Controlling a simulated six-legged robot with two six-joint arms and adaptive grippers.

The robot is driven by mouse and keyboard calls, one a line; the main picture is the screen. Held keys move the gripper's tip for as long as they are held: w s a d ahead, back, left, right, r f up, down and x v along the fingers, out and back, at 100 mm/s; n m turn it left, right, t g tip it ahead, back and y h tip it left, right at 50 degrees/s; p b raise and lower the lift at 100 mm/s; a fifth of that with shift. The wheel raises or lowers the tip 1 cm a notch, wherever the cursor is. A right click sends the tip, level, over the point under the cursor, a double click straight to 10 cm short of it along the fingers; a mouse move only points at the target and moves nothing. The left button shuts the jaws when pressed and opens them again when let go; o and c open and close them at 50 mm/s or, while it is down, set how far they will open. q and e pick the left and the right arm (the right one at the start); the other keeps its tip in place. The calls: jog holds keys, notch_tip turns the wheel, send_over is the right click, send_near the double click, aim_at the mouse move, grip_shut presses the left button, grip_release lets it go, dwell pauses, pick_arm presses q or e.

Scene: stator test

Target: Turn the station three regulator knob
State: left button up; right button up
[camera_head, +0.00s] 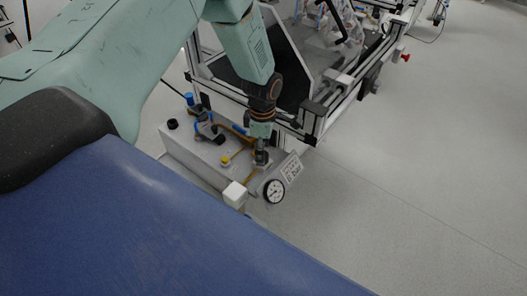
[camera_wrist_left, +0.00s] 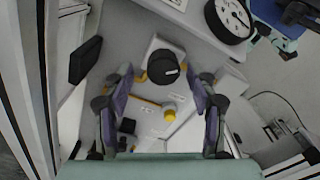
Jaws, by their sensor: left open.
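A black round knob (camera_wrist_left: 163,67) with a pale label strip stands on a light grey panel (camera_wrist_left: 150,118) in the left wrist view. My left gripper (camera_wrist_left: 160,78) is open, with one purple-grey finger on each side of the knob. The fingers look apart from the knob, though depth is hard to judge. In the head view my left gripper (camera_head: 261,150) points down at the right end of the grey station box (camera_head: 195,155); it hides most of the knob there. My right gripper is not in view.
A round white gauge (camera_head: 274,191) sits at the box's right end, also in the left wrist view (camera_wrist_left: 232,18). A yellow knob (camera_head: 226,161), tubing and a white block (camera_head: 234,194) are close by. An aluminium frame (camera_head: 310,125) stands behind. The floor at right is clear.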

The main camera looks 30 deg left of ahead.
pick_arm(q)
jog(key=shift+f, duration=0.45)
jog(key=shift+s+r, duration=0.25)
jog(key=shift+s, duration=0.25)
jog(key=shift+w+f, duration=0.35)
jog(key=shift+w, duration=0.15)
jog(key=c, duration=0.4)
jog(key=shift+s+r, duration=0.25)
jog(key=shift+s, duration=0.05)
jog(key=c, duration=0.5)
jog(key=shift+w, duration=0.1)
jog(key=shift+c, duration=1.3)
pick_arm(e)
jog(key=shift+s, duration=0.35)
